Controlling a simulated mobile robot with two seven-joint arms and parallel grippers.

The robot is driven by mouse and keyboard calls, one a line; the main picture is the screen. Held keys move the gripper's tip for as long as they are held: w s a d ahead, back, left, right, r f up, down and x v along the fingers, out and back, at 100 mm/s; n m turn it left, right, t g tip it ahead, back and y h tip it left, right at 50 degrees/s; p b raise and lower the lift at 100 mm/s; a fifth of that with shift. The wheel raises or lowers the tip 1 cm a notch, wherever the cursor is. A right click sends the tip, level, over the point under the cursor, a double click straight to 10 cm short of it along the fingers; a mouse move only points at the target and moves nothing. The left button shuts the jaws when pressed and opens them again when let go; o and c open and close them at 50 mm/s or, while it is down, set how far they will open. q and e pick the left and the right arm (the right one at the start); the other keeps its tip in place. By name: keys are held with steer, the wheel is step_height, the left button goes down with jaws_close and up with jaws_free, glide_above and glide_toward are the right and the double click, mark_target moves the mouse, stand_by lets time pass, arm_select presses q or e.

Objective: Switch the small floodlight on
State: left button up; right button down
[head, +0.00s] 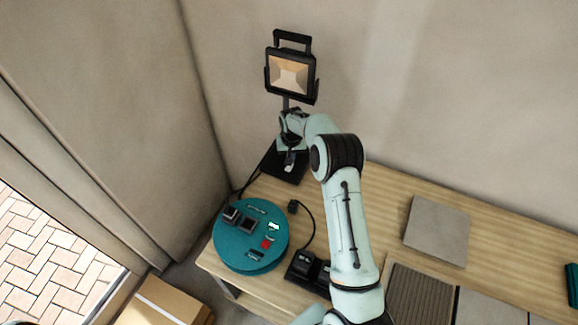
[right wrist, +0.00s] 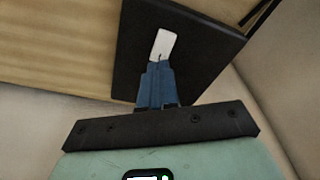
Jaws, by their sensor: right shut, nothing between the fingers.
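The small floodlight (head: 289,75) stands at the back left of the bench, with a black frame, a handle and a warm beige lamp face. I cannot tell for sure whether it is lit. Its black base (head: 284,167) also shows in the right wrist view (right wrist: 195,60), with a white switch (right wrist: 163,44) on it. My right gripper (right wrist: 157,68) is shut and empty, its blue fingertips at the lower end of the switch. Whether they touch it is unclear. In the head view the gripper (head: 290,158) is just above the base, partly hidden by its wrist.
A round teal cable reel (head: 225,253) with sockets sits at the bench's left end. A plug (head: 293,206) on a black cable and a black charger-like item (head: 303,267) lie beside it. Grey tiles (head: 437,232) lie to the right. A cardboard box (head: 160,302) is on the floor.

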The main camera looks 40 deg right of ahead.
steer(key=shift+f, duration=0.95)
stand_by(0.6)
steer(key=shift+r, duration=3.55)
